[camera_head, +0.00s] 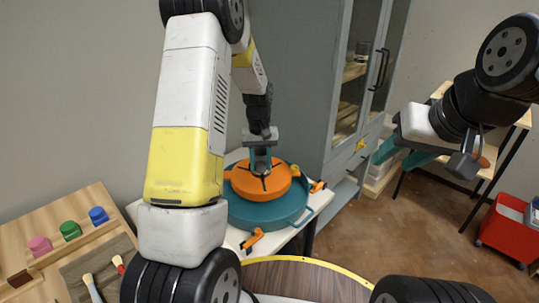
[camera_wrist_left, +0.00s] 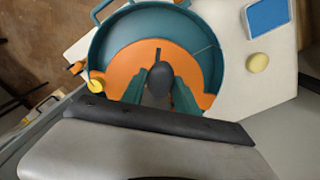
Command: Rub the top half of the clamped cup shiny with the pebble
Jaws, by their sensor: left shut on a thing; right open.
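My left gripper (camera_head: 261,158) reaches down over the orange clamp disc (camera_head: 243,184) in the round teal basin (camera_head: 283,217). In the left wrist view its teal fingers (camera_wrist_left: 160,92) are shut on a dark, smooth, oval pebble (camera_wrist_left: 160,76). The pebble is over the middle of the orange disc (camera_wrist_left: 122,68), which has dark slots. I cannot make out the cup; the gripper and pebble cover the disc's centre. Whether the pebble touches anything there cannot be told. My right gripper (camera_head: 398,156) is open and empty, held up at the right, away from the basin.
The basin stands on a white table, near a grey glass-door cabinet (camera_head: 308,90). The left wrist view shows a yellow round piece (camera_wrist_left: 258,63) and a blue tray (camera_wrist_left: 268,17) beside the basin. A red cart (camera_head: 507,232) stands right.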

